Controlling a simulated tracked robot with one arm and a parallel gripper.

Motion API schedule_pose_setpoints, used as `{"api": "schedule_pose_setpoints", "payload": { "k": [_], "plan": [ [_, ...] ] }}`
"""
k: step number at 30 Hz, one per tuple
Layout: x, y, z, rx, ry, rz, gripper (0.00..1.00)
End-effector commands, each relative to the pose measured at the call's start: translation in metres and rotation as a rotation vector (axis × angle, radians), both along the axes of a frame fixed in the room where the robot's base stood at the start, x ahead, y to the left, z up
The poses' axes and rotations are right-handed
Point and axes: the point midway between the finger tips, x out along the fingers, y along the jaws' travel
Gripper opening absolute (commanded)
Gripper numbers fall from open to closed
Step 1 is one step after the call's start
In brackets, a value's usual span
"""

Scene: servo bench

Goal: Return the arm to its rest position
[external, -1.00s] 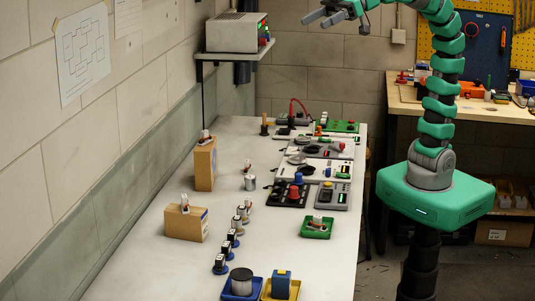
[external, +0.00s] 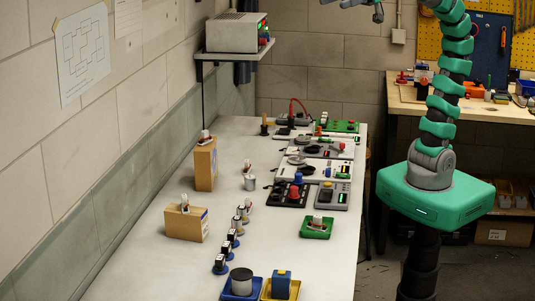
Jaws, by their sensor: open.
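My arm (external: 447,85) rises from its green base at the right of the bench and bends left at the top of the external view. My gripper (external: 345,3) is at the very top edge, high above the far end of the bench. Only its lower part shows; the rest is cut off by the frame. It is open, and I see nothing held in the part that shows.
The white bench (external: 150,245) holds several module boards, cardboard blocks and small servos. A blue tray (external: 228,293) and a yellow tray (external: 266,294) are at its near end. A shelf with a grey instrument (external: 232,33) is on the left wall. A wooden table (external: 480,110) stands behind my arm.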

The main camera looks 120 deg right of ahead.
Motion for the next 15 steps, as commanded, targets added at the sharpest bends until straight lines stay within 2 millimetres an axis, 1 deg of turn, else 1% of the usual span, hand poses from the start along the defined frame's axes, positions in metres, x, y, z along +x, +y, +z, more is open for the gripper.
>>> {"api": "schedule_pose_setpoints", "payload": {
  "k": [5,15],
  "plan": [
    [0.013,0.001,-0.008,0.007,0.024,-0.004,0.62],
    [0.053,0.005,-0.035,0.034,0.102,-0.018,0.62]
  ]
}}
